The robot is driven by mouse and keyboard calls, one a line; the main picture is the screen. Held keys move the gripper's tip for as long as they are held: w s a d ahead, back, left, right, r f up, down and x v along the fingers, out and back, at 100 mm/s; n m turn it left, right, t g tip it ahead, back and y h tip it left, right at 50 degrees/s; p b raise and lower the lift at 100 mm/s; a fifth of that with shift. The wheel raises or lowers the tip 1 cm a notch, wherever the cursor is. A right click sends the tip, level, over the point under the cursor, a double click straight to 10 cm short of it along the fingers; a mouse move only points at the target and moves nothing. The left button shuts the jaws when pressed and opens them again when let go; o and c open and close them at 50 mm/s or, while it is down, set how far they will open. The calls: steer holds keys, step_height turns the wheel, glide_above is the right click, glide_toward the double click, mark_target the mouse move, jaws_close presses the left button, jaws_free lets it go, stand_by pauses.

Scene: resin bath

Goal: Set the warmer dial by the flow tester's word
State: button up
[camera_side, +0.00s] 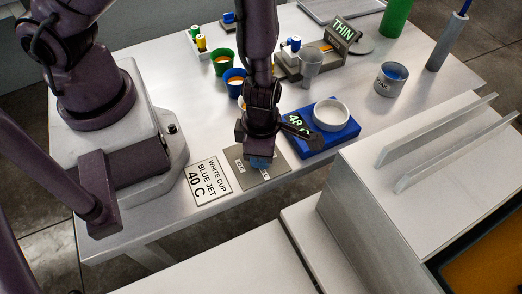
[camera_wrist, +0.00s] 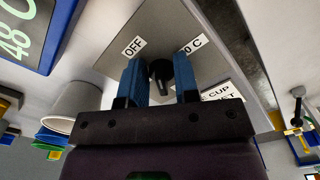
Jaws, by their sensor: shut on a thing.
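My gripper (camera_side: 259,162) is low over the grey dial plate (camera_side: 272,178). In the wrist view its blue fingers (camera_wrist: 160,80) are shut on the black dial knob (camera_wrist: 160,72), one on each side. The plate has an "OFF" label (camera_wrist: 133,46) left of the knob and a partly hidden label ending in "0 C" (camera_wrist: 192,45) to the right. The knob's exact setting is hard to tell. The blue warmer (camera_side: 318,143) reads "48 C" and holds a white cup (camera_side: 331,114). The flow tester's sign (camera_side: 343,30) reads "THIN".
A card (camera_side: 208,181) reads "WHITE CUP BLUE JET 40 C". Green (camera_side: 222,64) and blue (camera_side: 235,80) cups stand behind my gripper. A grey cup (camera_side: 311,66) is at the tester. A labelled metal pot (camera_side: 390,80) stands right. A grey machine (camera_side: 400,170) fills the front right.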

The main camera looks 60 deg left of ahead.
steer(key=n, duration=0.6)
steer(key=shift+a+n, duration=0.3)
steer(key=shift+n, duration=0.1)
stand_by(0.4)
steer(key=o, duration=0.6)
steer(key=shift+c, duration=0.2)
step_height(320, 180, up, 12)
stand_by(0.4)
